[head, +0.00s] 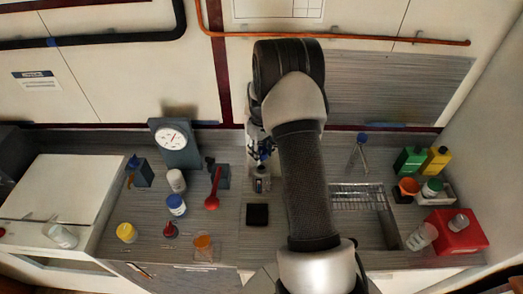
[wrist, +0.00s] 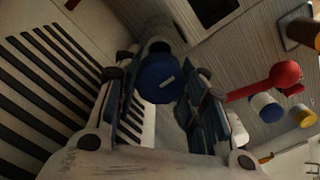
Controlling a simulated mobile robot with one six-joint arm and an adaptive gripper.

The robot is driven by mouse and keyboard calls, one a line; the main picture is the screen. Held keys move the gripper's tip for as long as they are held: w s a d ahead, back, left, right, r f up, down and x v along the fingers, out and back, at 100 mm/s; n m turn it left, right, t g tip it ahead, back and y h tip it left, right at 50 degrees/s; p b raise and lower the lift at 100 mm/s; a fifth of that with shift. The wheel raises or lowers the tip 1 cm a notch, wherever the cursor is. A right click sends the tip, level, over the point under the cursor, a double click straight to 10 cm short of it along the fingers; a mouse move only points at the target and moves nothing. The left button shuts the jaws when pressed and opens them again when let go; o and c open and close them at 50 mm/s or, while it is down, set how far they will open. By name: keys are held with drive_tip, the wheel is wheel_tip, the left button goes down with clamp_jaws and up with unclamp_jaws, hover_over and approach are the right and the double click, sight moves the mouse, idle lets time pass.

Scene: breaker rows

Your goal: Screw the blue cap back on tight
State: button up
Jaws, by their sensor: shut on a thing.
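The blue cap (wrist: 160,78) sits between the two fingers of my gripper (wrist: 160,92) in the wrist view, with a pale mark on its top. My gripper is shut on it. A grey cylindrical body (wrist: 158,46) shows right behind the cap; whether the cap is seated on it or how tight it is, I cannot tell. In the head view my gripper (head: 262,155) points down over the counter, above a small grey object (head: 262,185).
A red-handled item (head: 213,188), a blue-lidded jar (head: 176,204) and a dial gauge (head: 174,140) stand to the left. A black square (head: 257,214) lies in front. A drain rack (head: 357,197), bottles (head: 409,160) and a red box (head: 457,232) are to the right.

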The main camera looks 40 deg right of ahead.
sight(261, 151)
drive_tip(key=shift+f+b, duration=1.25)
drive_tip(key=shift+f, duration=0.5)
drive_tip(key=shift+f+b, duration=1.05)
drive_tip(key=shift+f, duration=0.05)
idle(0.7)
drive_tip(key=o, duration=1)
drive_tip(key=shift+r, duration=0.15)
wheel_tip(261, 151, up, 12)
drive_tip(key=shift+f, duration=0.1)
